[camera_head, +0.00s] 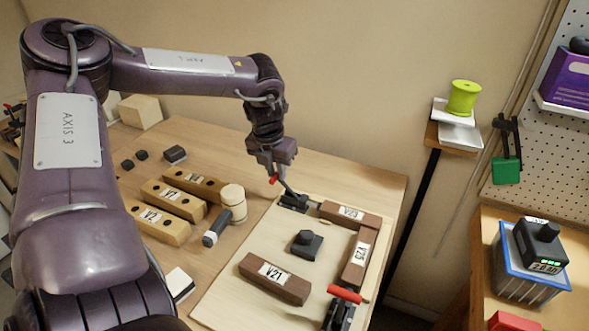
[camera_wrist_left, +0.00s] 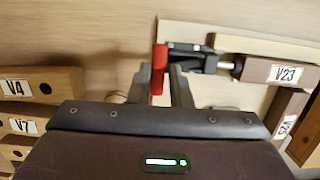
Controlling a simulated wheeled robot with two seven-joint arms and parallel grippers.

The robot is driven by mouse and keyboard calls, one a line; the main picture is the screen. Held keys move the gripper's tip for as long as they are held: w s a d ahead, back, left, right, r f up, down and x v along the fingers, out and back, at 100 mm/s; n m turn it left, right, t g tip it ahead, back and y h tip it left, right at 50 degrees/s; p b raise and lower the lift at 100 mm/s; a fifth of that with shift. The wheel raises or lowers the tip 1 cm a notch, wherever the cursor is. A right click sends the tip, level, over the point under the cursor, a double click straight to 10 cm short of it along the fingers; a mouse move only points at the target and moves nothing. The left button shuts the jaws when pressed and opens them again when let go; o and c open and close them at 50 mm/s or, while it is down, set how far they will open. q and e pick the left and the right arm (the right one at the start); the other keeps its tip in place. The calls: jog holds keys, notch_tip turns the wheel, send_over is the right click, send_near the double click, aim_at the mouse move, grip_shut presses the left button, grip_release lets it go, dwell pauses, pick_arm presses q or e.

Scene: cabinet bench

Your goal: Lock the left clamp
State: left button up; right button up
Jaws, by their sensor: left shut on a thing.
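The left clamp (camera_head: 294,202) is a dark toggle clamp at the far corner of the pale board, beside the brown block V23 (camera_head: 350,214). Its red handle (camera_head: 274,181) is raised and tilts left from the clamp body. My left gripper (camera_head: 272,172) reaches down from above and is shut on this handle. In the left wrist view the red handle (camera_wrist_left: 159,70) sits at the fingers, and the clamp's rod tip (camera_wrist_left: 232,66) points at block V23, touching or nearly so. My right gripper is not in view.
A second clamp (camera_head: 338,314) with a red handle stands at the board's near right. Block V21 (camera_head: 274,279) and a dark knobbed piece (camera_head: 306,243) lie on the board (camera_head: 235,285). A mallet (camera_head: 226,214) and wooden blocks (camera_head: 172,198) lie to the left.

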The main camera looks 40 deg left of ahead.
pick_arm(q)
jog(key=shift+s+a+f, duration=0.15)
jog(key=shift+a+f, duration=0.25)
jog(key=shift+f, duration=0.35)
jog(key=shift+b, duration=0.3)
jog(key=shift+s+a+f+b, duration=0.1)
jog(key=shift+a+f+b, duration=0.05)
jog(key=shift+f+b, duration=0.2)
jog(key=shift+o, duration=1)
jog(key=shift+f, duration=0.1)
jog(key=o, duration=0.4)
jog(key=shift+w+a+p+v, duration=0.1)
jog(key=shift+w+p+v, duration=0.1)
jog(key=shift+p+v, duration=0.8)
jog(key=shift+w+a+p+v, duration=0.2)
jog(key=shift+p+v, duration=0.45)
jog(key=shift+v, duration=0.7)
jog(key=shift+w+a+p+v, duration=0.1)
jog(key=shift+w+p+v, duration=0.15)
jog(key=shift+p+v, duration=0.75)
jog(key=shift+w+r, duration=0.1)
jog(key=shift+r, duration=0.15)
